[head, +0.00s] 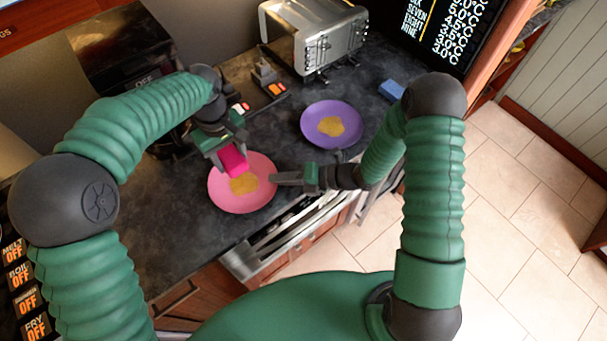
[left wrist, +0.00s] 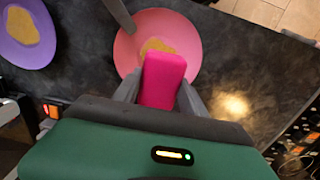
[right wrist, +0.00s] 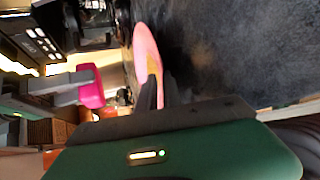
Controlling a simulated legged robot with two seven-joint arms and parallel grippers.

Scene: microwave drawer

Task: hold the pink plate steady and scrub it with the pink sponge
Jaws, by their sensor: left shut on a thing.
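The pink plate (head: 222,198) lies on the dark counter with a yellowish-brown stain in its middle. It also shows in the left wrist view (left wrist: 188,38) and nearly edge-on in the right wrist view (right wrist: 145,42). My left gripper (head: 231,160) is shut on the pink sponge (head: 234,159), held over the plate's far part; the sponge also shows in the left wrist view (left wrist: 163,80). Whether it touches the plate is unclear. My right gripper (head: 277,179) has its fingers at the plate's right rim. They look close together; I cannot tell whether they grip it.
A purple plate (head: 313,112) with a similar stain lies further right, and a blue sponge (head: 391,90) beyond it. A silver toaster oven (head: 318,35) stands at the back. The counter's front edge runs close by my right gripper. Bare counter (head: 185,235) lies left of the pink plate.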

